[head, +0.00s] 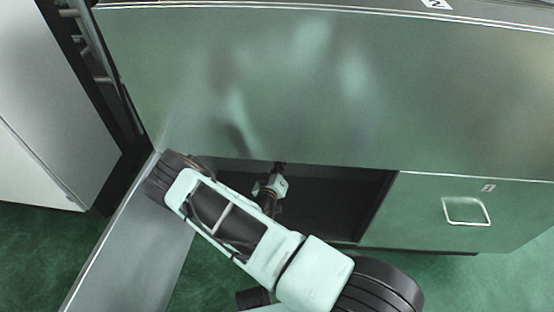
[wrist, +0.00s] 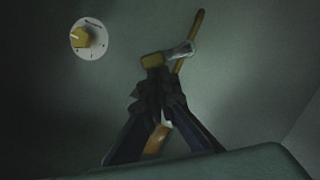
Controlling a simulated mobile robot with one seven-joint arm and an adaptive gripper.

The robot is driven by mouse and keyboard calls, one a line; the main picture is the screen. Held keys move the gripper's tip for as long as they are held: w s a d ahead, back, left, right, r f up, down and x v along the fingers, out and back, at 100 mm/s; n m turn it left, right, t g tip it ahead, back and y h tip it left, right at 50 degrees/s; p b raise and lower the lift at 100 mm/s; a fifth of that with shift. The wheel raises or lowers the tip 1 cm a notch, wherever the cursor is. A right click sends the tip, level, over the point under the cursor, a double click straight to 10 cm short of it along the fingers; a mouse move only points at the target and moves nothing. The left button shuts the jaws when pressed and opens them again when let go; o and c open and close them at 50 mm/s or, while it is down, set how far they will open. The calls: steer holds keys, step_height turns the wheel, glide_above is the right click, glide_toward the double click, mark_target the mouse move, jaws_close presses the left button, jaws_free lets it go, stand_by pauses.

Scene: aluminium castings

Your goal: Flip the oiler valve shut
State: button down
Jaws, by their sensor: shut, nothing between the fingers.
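The wrist view shows a small fitting that looks like the oiler valve (wrist: 180,51), with a silver part and a brass-coloured end. A copper-coloured pipe (wrist: 196,28) rises above it, and an orange-brown piece shows again lower down between my fingers. My gripper (wrist: 161,75) is shut and empty, its fingertips right at the brass-coloured end. I cannot tell whether they touch it. Which part is the lever, and its position, is unclear. In the head view my wrist (head: 272,189) reaches into the dark cabinet opening, and the valve is hidden there.
A yellow knob on a white dial (wrist: 89,39) sits on the wall left of the valve. An open door (head: 130,255) stands at the opening's left. A panel with a handle (head: 466,211) lies right of the opening, and a large green-grey panel (head: 330,85) lies above.

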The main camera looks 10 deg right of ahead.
steer(key=d+m, duration=0.1)
steer(key=f+m+y, duration=0.1)
steer(key=m, duration=0.1)
steer(key=d+f+m+y, duration=0.1)
steer(key=m, duration=0.1)
steer(key=shift+s+d, duration=0.3)
steer(key=shift+s, duration=0.1)
stand_by(0.3)
stand_by(0.4)
